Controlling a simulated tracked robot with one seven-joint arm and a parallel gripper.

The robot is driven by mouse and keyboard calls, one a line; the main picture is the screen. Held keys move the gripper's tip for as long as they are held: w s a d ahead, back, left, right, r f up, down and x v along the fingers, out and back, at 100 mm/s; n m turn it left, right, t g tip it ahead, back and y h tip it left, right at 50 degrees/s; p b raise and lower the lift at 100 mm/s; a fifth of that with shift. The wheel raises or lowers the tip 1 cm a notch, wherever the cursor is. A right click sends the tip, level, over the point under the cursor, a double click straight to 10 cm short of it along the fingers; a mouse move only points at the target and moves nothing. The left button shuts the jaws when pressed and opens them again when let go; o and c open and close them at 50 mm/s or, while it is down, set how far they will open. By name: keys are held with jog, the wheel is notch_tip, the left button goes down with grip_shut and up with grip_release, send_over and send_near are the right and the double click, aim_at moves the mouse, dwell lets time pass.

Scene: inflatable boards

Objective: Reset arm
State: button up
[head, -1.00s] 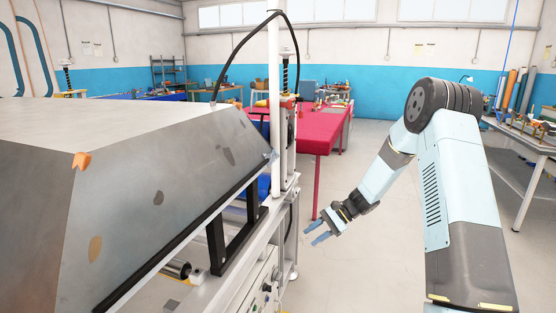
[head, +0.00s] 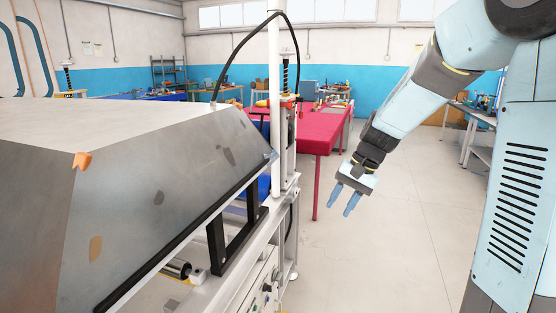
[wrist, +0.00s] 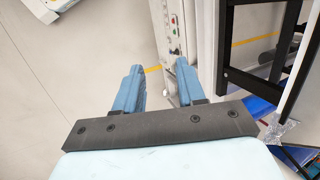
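My gripper (head: 345,200) hangs over the open floor to the right of the machine frame, its two blue fingers pointing down. The fingers are spread apart with nothing between them. In the wrist view my gripper (wrist: 158,85) shows the same two blue fingers with a gap between them, above the floor and the machine's side panel. My arm comes down to it from the upper right of the head view.
A machine with a large grey metal hood (head: 170,180) fills the left, on a white frame (head: 240,245). A red table (head: 310,130) stands behind. Workbenches line the far wall. The floor (head: 410,230) at right is clear.

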jog(key=s+d+r+n+t+h, duration=0.1)
jog(key=s+r, duration=0.4)
jog(key=s, duration=0.6)
jog(key=s+d+r+n+t+h, duration=0.2)
jog(key=s+d+r+t+h, duration=0.1)
jog(key=s, duration=0.7)
jog(key=shift+s+d+r+n+t+h, duration=0.35)
jog(key=shift+d+r+t, duration=0.55)
jog(key=shift+d, duration=0.65)
jog(key=shift+r, duration=0.1)
